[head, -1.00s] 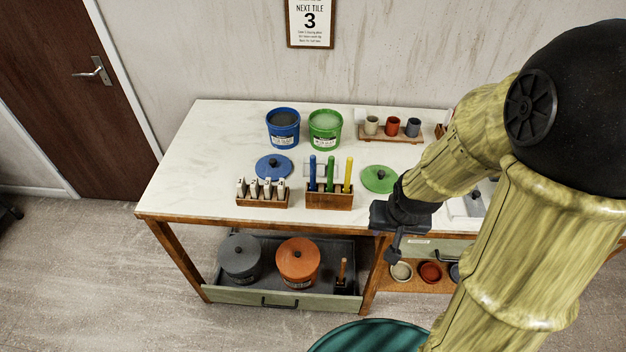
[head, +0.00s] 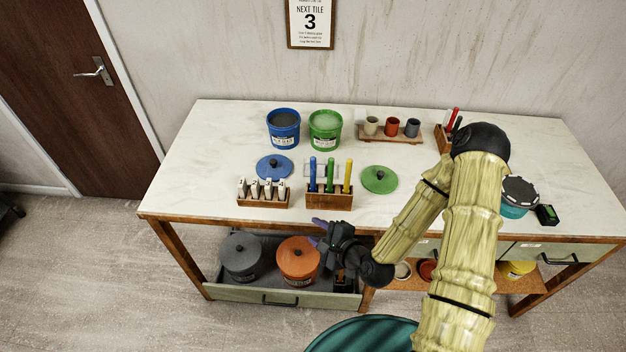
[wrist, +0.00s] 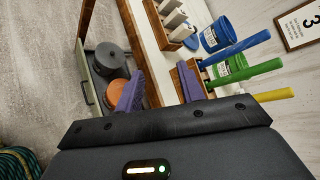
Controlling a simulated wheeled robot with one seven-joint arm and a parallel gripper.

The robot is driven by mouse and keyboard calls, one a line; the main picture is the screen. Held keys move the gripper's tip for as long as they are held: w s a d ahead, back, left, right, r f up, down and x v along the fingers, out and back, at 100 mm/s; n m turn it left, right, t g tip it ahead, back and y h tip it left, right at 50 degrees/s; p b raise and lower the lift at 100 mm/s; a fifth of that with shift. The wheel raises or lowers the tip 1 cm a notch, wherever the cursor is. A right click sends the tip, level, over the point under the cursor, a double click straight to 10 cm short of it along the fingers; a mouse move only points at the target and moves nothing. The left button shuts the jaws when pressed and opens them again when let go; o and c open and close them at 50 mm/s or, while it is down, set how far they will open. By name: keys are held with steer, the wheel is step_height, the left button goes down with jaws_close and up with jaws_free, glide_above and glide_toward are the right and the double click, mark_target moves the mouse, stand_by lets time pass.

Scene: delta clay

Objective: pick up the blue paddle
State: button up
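The blue paddle (head: 313,172) stands upright at the left end of a wooden holder (head: 330,201) near the table's front edge. The green paddle (head: 330,174) and yellow paddle (head: 348,173) stand beside it. My gripper (head: 317,232) is just in front of the table edge, below the holder, and points left. In the wrist view its two purple fingers (wrist: 158,90) are spread with nothing between them. The blue paddle (wrist: 238,47) shows there to the right of the fingers, apart from them. The paddle's lower end is hidden in the holder.
A rack of white tools (head: 263,199) stands left of the holder. Blue and green buckets (head: 283,128) stand behind, with a blue lid (head: 273,167) and green lid (head: 379,179) on the table. An open drawer (head: 250,291) with grey and orange pots lies below my gripper.

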steer(key=d+r+m+t+h, duration=0.1)
steer(key=m+t, duration=0.1)
steer(key=m, duration=0.3)
steer(key=d+r+m+t+h, duration=0.1)
steer(key=m+t, duration=0.2)
steer(key=m, duration=0.3)
steer(key=w+d+r+m+t+h, duration=0.1)
steer(key=r+m+t, duration=0.1)
steer(key=m, duration=0.3)
steer(key=shift+r+t+h+p, duration=0.1)
steer(key=shift+t+h+p, duration=0.2)
steer(key=shift+h+p, duration=0.1)
steer(key=shift+w, duration=0.1)
steer(key=b, duration=1.2)
glide_toward(314, 174)
steer(key=p+x, duration=0.2)
steer(key=x, duration=0.2)
steer(key=shift+w+a+r, duration=0.1)
steer(key=shift+w+r, duration=0.05)
steer(key=shift+w, duration=0.25)
steer(key=shift+w+a, duration=0.1)
steer(key=shift+w, duration=0.35)
steer(key=shift+w, duration=0.1)
